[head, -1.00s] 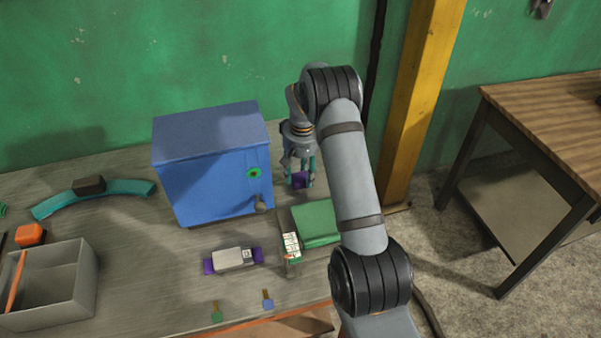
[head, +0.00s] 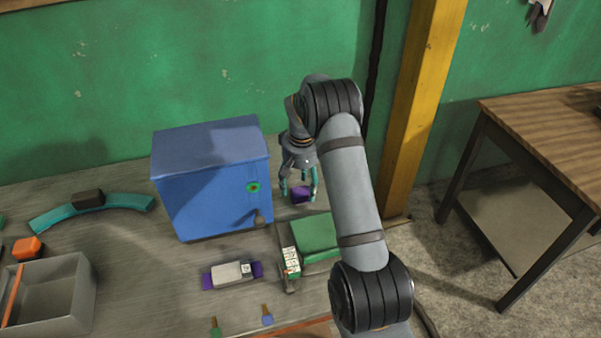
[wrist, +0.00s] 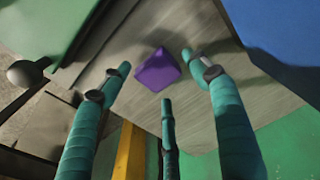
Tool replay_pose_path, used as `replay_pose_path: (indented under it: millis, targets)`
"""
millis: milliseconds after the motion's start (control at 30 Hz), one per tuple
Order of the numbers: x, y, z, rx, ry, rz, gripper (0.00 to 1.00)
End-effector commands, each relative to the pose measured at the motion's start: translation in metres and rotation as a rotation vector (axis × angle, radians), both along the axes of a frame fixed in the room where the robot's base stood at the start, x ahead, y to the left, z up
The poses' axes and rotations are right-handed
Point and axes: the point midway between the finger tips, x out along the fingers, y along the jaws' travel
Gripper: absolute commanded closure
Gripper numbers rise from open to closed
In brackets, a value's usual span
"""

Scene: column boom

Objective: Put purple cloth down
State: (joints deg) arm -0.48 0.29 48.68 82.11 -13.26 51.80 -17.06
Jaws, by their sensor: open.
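The purple cloth (head: 301,194) is a small folded bundle on the workbench, just right of the blue cabinet. It also shows in the wrist view (wrist: 157,70), lying beyond the fingertips with bare bench around it. My gripper (head: 298,188) is above the cloth with its teal fingers spread on either side of it. In the wrist view the fingers are apart, and gaps show between them and the cloth. The cloth's far side is hidden.
The blue cabinet (head: 208,190) stands close on the left, with a round knob at its front corner. A green box (head: 315,237) lies in front. A grey block on a purple strip (head: 232,273) and an open grey bin (head: 58,292) are further left.

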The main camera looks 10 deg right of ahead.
Motion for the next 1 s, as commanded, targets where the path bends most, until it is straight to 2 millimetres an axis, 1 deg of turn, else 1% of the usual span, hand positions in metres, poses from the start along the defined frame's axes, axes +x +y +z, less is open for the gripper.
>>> replay_pose_path:
  millis: [300, 400, 500, 600, 700, 1000]
  targets:
    - [-0.004, -0.001, 0.068, 0.000, -0.006, 0.000, 0.38]
    - [-0.006, -0.001, 0.085, -0.001, -0.004, 0.000, 0.38]
    - [-0.008, -0.001, 0.099, -0.001, -0.003, 0.001, 0.38]
    - [-0.009, -0.001, 0.106, -0.001, -0.001, 0.000, 0.38]
    - [-0.009, -0.001, 0.110, -0.001, -0.002, 0.001, 0.38]
    - [-0.009, -0.001, 0.109, -0.001, 0.000, 0.001, 0.38]
